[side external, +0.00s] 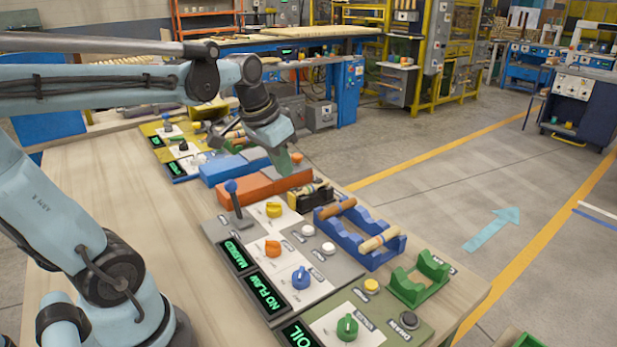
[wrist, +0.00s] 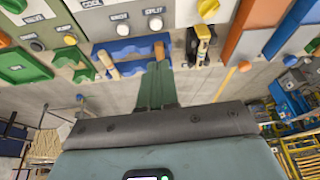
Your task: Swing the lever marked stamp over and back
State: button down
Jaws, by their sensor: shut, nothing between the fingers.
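A lever with a blue ball knob (side external: 231,187) stands on a grey panel (side external: 217,229) in the side view, its dark shaft leaning slightly. I cannot read a stamp mark beside it. My gripper (side external: 285,162) is shut and empty, in the air behind and to the right of the lever, above the orange blocks and clear of the knob. In the wrist view the shut green fingers (wrist: 156,85) point toward the blue rack (wrist: 122,50). I cannot make out the lever in the wrist view.
A black and yellow device (side external: 311,197) stands right of the lever. The blue rack holds turned wood pieces (side external: 379,240). Orange blocks (side external: 260,187) lie behind the lever. Knobs, buttons and a green cradle (side external: 419,280) fill the front. Bare wood table (side external: 150,235) lies to the left.

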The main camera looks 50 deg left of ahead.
jog(key=s+a+g+h, duration=0.1)
jog(key=s+a+h, duration=0.1)
jog(key=a, duration=1.1)
jog(key=s+a+g+h, duration=0.2)
jog(key=s+a, duration=0.2)
jog(key=a, duration=1)
jog(key=shift+s+a+r+n, duration=0.2)
jog(key=shift+s+r+n, duration=0.2)
jog(key=shift+r, duration=0.05)
jog(key=shift+f, duration=0.1)
send_near(235, 198)
jog(key=a+f, duration=0.4)
jog(key=shift+w+d+f, duration=0.15)
jog(key=shift+w+d, duration=0.1)
jog(key=shift+d, duration=0.4)
jog(key=shift+d, duration=0.1)
jog(key=shift+d+r+y, duration=0.25)
jog(key=shift+y, duration=0.35)
